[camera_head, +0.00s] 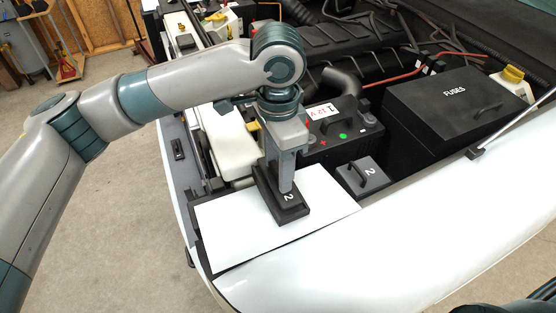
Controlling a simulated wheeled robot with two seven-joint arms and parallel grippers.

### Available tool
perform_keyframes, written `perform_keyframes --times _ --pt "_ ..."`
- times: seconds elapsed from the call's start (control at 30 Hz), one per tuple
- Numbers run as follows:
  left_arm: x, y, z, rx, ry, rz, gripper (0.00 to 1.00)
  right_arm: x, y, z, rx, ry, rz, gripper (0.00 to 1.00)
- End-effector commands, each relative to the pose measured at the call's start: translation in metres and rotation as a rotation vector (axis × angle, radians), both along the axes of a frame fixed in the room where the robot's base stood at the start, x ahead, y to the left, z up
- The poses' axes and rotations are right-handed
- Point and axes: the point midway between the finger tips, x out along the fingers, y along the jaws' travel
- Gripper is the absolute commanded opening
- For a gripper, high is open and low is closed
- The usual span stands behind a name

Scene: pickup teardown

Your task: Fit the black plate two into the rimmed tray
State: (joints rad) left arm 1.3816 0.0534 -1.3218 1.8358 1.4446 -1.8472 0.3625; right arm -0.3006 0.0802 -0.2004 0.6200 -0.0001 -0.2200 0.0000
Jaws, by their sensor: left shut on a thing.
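My left gripper (287,182) points down and is shut on the black plate two (292,209), a dark block marked with a white 2. The plate is over a flat white panel (235,230) at the truck's front corner; I cannot tell whether it touches the panel. The gripper hides part of the plate's top. I cannot make out the rimmed tray for certain. My right gripper is not in view.
A black battery (340,138) with a red plus and green dot stands behind the plate. A large black box marked FUSES (455,115) is at right. The white fender (400,250) curves along the front. The white panel's left part is clear.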

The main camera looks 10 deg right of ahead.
Motion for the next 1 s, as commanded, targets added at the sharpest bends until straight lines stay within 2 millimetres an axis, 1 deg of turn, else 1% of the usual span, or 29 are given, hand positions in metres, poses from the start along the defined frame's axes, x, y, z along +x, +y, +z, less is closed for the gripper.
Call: perform_keyframes --times 0.03,0.17,0.2,0.3,0.77,0.8,0.87,1.0 --pt "0.000 0.000 -0.006 0.000 0.000 0.000 0.22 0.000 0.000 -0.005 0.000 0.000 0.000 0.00" --pt "0.000 0.000 -0.012 0.000 0.000 0.000 0.22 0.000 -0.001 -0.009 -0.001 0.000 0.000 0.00" --pt "0.000 0.000 -0.008 0.000 0.000 0.000 0.22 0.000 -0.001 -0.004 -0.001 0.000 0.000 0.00" --pt "0.000 0.000 -0.008 0.001 0.001 0.000 0.22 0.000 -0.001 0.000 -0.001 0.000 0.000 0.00" --pt "0.000 0.000 -0.010 0.000 0.000 0.000 0.22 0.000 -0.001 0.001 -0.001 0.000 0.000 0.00" --pt "0.000 0.000 -0.010 0.000 0.000 0.000 0.54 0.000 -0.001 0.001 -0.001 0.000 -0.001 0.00" --pt "0.000 0.000 -0.010 0.000 0.000 0.000 0.68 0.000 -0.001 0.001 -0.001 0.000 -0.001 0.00" --pt "0.000 0.000 -0.010 0.000 0.000 0.000 0.68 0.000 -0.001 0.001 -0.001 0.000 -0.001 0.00"
